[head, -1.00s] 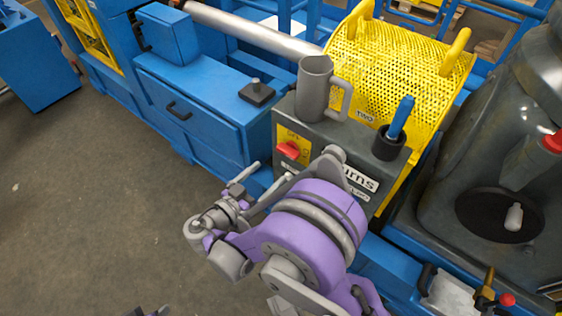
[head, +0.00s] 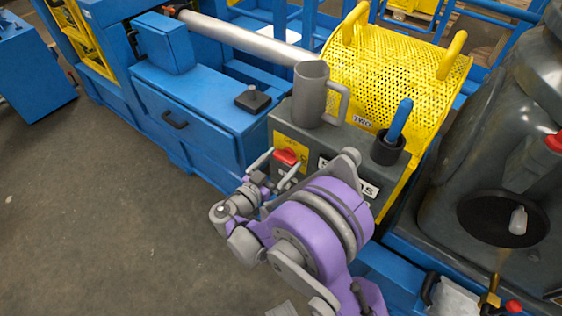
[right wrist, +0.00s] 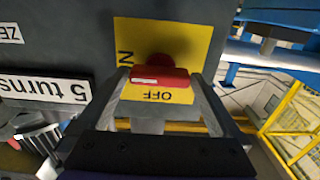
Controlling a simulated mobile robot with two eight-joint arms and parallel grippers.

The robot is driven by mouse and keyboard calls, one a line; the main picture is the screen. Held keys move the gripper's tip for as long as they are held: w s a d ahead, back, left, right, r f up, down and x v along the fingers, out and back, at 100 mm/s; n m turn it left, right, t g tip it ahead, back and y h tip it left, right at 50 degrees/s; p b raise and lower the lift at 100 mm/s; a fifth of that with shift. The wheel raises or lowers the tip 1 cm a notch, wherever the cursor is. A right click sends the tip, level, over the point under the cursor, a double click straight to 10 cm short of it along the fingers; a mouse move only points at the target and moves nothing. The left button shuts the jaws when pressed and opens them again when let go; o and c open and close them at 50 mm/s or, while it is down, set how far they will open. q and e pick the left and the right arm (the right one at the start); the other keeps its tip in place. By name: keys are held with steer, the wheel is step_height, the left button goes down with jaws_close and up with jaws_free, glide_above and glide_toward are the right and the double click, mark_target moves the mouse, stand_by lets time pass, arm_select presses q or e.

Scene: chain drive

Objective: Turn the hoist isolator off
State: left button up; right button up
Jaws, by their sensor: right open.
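The hoist isolator is a red handle (head: 286,156) on a yellow plate on the front of a grey box. In the right wrist view the red handle (right wrist: 165,78) lies level across the picture. A white mark is on its left part, toward the letter N; OFF reads upside down below it. My right gripper (head: 282,162) is open at the isolator. In the right wrist view its fingers (right wrist: 162,86) stand at either end of the handle; I cannot tell whether they touch it. My left gripper is not in view.
On the grey box (head: 345,146) stand a grey mug (head: 309,95) and a black holder with a blue handle (head: 398,122). A yellow mesh guard (head: 400,75) is behind. A blue bench (head: 190,100) is at left. Open floor (head: 90,210) lies front left.

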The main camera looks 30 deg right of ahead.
steer(key=shift+c, duration=0.3)
steer(key=c, duration=1)
steer(key=shift+n, duration=0.3)
steer(key=n, duration=0.4)
steer(key=n+b, duration=0.1)
steer(key=n, duration=0.4)
steer(key=shift+w+f, duration=0.1)
steer(key=n, duration=0.4)
steer(key=shift+n+b, duration=0.35)
steer(key=shift+n, duration=1.85)
